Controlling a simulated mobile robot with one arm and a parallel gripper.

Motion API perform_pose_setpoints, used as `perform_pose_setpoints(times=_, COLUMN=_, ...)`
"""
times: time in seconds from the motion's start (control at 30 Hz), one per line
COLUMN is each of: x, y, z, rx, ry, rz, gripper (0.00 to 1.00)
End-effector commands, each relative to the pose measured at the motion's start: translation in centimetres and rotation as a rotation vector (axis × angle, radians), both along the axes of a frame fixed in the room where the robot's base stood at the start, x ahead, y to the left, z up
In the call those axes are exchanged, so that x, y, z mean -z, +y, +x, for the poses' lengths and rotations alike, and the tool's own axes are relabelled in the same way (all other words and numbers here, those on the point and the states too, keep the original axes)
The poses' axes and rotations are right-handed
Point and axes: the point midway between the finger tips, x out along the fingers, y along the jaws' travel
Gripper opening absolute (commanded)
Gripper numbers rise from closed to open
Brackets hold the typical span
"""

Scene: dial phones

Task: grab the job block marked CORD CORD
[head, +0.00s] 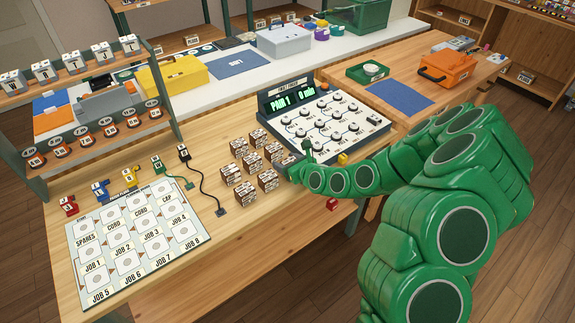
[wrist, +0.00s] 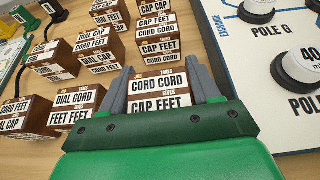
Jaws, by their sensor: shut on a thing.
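In the wrist view my gripper (wrist: 160,74) has its two grey fingers on either side of a brown block with white labels, the CORD CORD block (wrist: 158,92). Its upper label reads CORD CORD under "takes", and its lower label reads CAP FEET under "gives". The fingers are shut on it. Whether it is lifted off the table is hard to tell. Just beyond it stands another block (wrist: 158,48) with CAP FEET above and CORD CORD below. In the head view my green arm reaches to the right side of the block group and hides part of it.
More job blocks (head: 245,192) stand close by on the left, including a DIAL CORD block (wrist: 78,104). The switchboard panel (head: 335,130) with knobs is close on the right. A job mat (head: 178,252) lies at the left front.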

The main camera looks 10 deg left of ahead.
Motion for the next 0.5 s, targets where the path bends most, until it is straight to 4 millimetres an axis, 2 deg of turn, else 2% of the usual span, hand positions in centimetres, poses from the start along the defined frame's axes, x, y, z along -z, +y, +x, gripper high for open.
perform_pose_setpoints(times=0.5, x=-6.4, y=0.0, z=0.0, rx=-0.001, ry=-0.001, rz=-0.001, gripper=0.30)
